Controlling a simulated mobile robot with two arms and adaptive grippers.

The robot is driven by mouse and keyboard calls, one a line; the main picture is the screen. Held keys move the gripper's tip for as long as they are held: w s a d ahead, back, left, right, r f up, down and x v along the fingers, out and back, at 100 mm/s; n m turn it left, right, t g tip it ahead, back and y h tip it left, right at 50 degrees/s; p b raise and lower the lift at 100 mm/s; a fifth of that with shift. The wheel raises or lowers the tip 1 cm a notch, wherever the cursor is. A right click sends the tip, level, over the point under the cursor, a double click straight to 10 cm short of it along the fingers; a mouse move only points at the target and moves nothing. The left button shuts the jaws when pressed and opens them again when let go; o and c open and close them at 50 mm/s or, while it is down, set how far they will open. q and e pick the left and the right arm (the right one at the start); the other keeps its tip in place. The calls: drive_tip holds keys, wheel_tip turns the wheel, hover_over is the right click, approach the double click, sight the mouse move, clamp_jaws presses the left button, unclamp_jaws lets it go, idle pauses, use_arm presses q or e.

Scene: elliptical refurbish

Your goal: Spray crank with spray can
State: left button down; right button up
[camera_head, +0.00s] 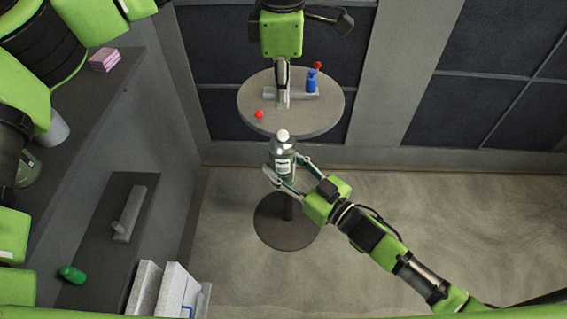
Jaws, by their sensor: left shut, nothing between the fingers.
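A silver spray can with a pale label and white cap (282,157) stands upright between the fingers of my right gripper (285,177), in front of the round table. My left gripper (282,88) points down at the middle of the round grey table (315,123). It is shut with nothing between its fingers, close to a light grey bar-like part (299,95). I cannot tell if it touches that part. A red knob (259,115) shows at the table's front left and another red knob (318,66) at its back right. Which part is the crank is not clear.
A blue bottle-like object (312,83) stands on the table's right side. The table's dark round foot (284,236) is below the can. Shelves at left hold pink blocks (103,59), a green object (72,274) and white boxes (172,290). The floor at right is clear.

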sight(283, 133)
use_arm(q)
drive_tip(key=shift+f, duration=2.75)
drive_tip(key=shift+f, duration=0.25)
drive_tip(key=shift+f, duration=1.2)
drive_tip(key=shift+r, duration=2.6)
wheel_tip(283, 133, up, 12)
